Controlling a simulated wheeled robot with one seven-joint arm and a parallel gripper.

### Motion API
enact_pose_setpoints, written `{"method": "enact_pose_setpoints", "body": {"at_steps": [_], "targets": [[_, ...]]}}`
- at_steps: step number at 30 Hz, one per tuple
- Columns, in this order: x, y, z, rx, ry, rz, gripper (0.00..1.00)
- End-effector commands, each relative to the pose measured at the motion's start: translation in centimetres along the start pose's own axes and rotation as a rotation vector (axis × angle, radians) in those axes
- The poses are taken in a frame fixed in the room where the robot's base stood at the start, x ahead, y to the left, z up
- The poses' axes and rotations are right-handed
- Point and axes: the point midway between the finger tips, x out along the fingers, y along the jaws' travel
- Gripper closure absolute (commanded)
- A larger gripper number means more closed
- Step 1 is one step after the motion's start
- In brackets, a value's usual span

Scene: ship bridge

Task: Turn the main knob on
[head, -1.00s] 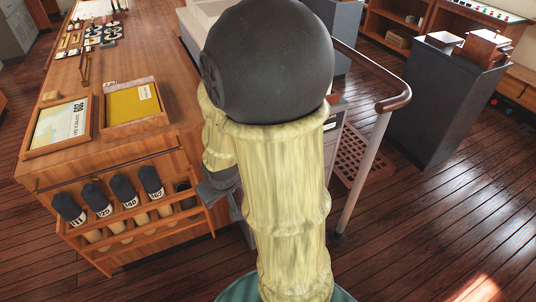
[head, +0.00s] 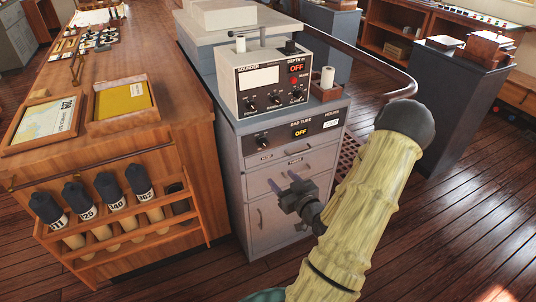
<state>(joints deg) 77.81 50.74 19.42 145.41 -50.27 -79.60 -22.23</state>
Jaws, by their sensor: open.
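A grey-white sounder box (head: 264,84) stands on the grey cabinet (head: 232,170). Its front carries a row of black knobs (head: 275,101), a display reading OFF (head: 296,68) and a small red part with a small label beside it. The lettering is too small to tell surely which knob is the main one. Another black knob (head: 262,142) sits on the cabinet's upper panel, near a second OFF display (head: 300,133). My gripper (head: 283,181) is open and empty, in front of the cabinet's drawers, below both panels and apart from the knobs.
A wooden chart table (head: 160,60) with a rack of rolled charts (head: 120,222) stands at left. A curved handrail (head: 385,88) runs behind my arm at right. A dark cabinet (head: 440,110) stands farther right. The wooden floor at lower right is clear.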

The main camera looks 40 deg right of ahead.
Motion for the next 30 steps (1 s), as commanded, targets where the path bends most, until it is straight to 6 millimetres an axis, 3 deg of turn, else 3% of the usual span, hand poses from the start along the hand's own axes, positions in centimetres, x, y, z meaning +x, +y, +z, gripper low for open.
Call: {"method": "enact_pose_setpoints", "body": {"at_steps": [6, 17, 23, 30], "targets": [[-1.6, 2.0, -0.1, 0.032, 0.127, 0.064, 0.46], [-1.5, 2.4, -0.2, 0.031, 0.127, 0.07, 0.46], [0.4, 2.4, -0.5, 0.029, 0.128, 0.067, 0.46], [4.6, 2.5, -1.1, 0.03, 0.129, 0.065, 0.46]]}}
